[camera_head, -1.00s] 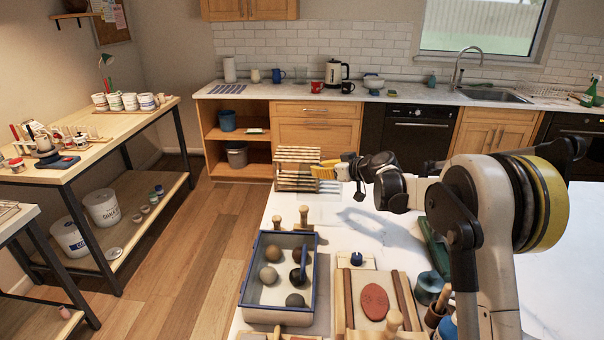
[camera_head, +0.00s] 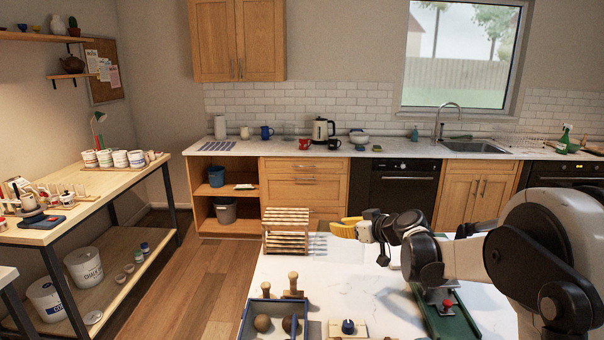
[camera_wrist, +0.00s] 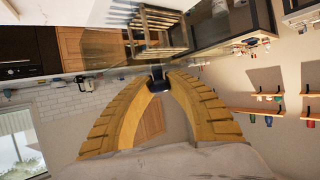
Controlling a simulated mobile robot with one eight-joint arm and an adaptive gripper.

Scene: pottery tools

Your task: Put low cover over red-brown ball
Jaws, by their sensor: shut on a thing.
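My gripper (camera_head: 345,229), with yellow fingers, is raised over the far part of the white table, right of the slatted wooden rack. In the wrist view its fingertips (camera_wrist: 158,82) close on a small dark blue thing (camera_wrist: 158,86). Its shape is mostly hidden, and I cannot tell whether it is the low cover. The blue-rimmed tray (camera_head: 245,316) is at the bottom of the head view, cut off by the frame.
The slatted rack (camera_head: 286,232) stands at the table's far left edge. Two wooden-handled tools (camera_head: 293,287) stand behind the tray. A blue knob (camera_head: 348,326) sits on a pale board. A green board (camera_head: 437,318) with a red knob lies to the right. The table's middle is clear.

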